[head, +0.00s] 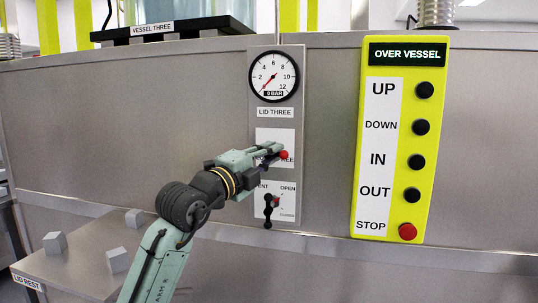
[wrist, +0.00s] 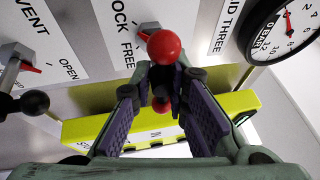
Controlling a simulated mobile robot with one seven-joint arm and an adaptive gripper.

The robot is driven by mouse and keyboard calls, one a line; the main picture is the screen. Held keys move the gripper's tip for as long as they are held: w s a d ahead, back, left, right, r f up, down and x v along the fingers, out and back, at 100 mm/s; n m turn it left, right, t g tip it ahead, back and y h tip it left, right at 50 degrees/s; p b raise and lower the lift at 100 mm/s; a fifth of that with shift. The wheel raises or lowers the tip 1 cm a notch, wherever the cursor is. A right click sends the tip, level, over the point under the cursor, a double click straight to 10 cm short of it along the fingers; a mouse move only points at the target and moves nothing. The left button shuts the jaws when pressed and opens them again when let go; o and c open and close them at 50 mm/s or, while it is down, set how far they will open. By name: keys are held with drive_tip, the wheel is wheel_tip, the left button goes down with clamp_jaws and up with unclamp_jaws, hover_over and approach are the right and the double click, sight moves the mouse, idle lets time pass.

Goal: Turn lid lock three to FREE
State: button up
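The lid three panel (head: 288,220) is on the grey vessel front. The lock lever's red ball knob (head: 284,155) shows beside the partly covered FREE label; in the wrist view the red knob (wrist: 165,47) is just beyond my fingertips, near the word FREE. My gripper (head: 272,152) reaches the lock plate from the left and covers the LOCK side. In the wrist view its purple-padded fingers (wrist: 161,85) stand apart, with a gap between them at the knob. I cannot tell whether either finger touches it. The lever's shaft is mostly hidden.
Below is the vent lever (head: 268,211) with a black ball handle hanging down. The gauge (head: 273,76) above reads near zero. A yellow button panel (head: 440,150) stands to the right. A lid rest table (head: 85,265) with small grey blocks is at lower left.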

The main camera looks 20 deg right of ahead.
drive_tip(key=shift+r, duration=0.15)
clamp_jaws()
